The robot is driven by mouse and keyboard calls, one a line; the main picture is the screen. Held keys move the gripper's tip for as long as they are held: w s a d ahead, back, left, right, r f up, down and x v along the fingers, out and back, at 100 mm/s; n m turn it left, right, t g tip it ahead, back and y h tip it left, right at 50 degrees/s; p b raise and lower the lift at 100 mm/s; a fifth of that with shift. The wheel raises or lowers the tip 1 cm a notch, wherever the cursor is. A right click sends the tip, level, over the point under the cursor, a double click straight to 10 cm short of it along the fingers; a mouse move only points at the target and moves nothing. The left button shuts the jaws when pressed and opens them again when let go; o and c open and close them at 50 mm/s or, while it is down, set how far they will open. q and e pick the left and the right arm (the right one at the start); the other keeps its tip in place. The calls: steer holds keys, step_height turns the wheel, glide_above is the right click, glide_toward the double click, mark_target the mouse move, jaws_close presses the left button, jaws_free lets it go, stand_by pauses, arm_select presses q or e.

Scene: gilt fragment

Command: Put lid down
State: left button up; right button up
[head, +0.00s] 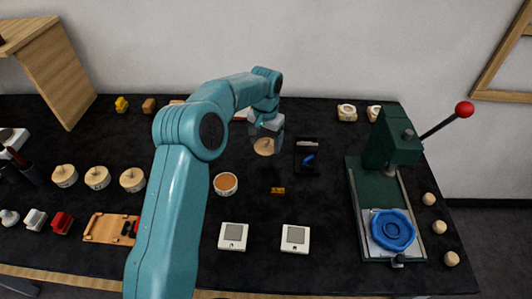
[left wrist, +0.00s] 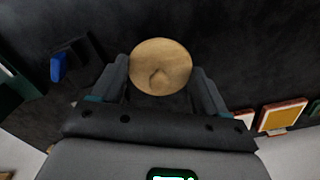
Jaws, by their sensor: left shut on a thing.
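A round wooden lid (left wrist: 160,66) shows between the fingers of my left gripper (left wrist: 162,80) in the left wrist view. The gripper is shut on it. In the head view my left gripper (head: 266,134) is toward the back middle of the dark table, with the lid (head: 263,147) at its tips. I cannot tell whether the lid touches the table. A small round jar (head: 226,184) with orange-brown contents stands nearer and to the left of the lid. My right gripper is not in view.
A dark tray with a blue item (head: 308,157) is just right of the lid. A green press (head: 388,150) with a red-knobbed lever stands at the right. Two white square devices (head: 295,239) lie in front. Several wooden-topped pots (head: 97,178) are at the left.

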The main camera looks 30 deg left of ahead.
mark_target(266, 148)
arm_select(q)
steer(key=shift+w+f, duration=0.15)
steer(key=shift+f, duration=0.8)
step_height(266, 148, down, 3)
steer(key=shift+f+p, duration=0.2)
steer(key=shift+p, duration=0.15)
steer(key=shift+f, duration=0.25)
steer(key=shift+f, duration=0.15)
steer(key=o, duration=1)
step_height(266, 148, up, 12)
steer(key=shift+r+b, duration=0.15)
steer(key=shift+b, duration=0.25)
steer(key=shift+r, duration=0.1)
